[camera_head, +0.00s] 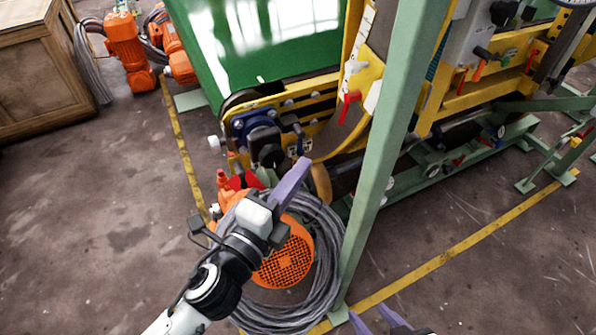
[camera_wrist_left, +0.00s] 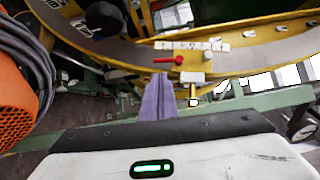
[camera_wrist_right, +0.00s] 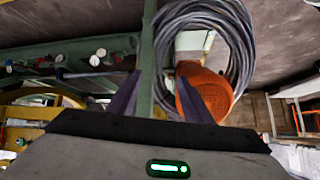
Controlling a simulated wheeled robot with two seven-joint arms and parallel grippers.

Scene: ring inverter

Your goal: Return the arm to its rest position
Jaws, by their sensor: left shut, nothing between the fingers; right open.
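My left arm reaches in from the lower left of the head view. Its gripper (camera_head: 299,167) is shut and empty, with purple fingers pointing up toward the machine, above the grey cable coil (camera_head: 325,265) and orange motor (camera_head: 285,262) in the picture. In the left wrist view the closed fingers (camera_wrist_left: 158,98) stand together in front of a yellow curved frame (camera_wrist_left: 240,62). My right gripper (camera_head: 375,322) shows only its purple fingertips at the bottom edge of the head view. In the right wrist view its fingers (camera_wrist_right: 160,98) are apart with nothing held between them.
The machine has a green panel (camera_head: 255,50), a yellow frame with a red lever (camera_head: 349,104), and a slanted green post (camera_head: 385,140) between my grippers. A wooden crate (camera_head: 40,75) and orange motors (camera_head: 127,50) stand at upper left. Floor (camera_head: 90,200) is open at left.

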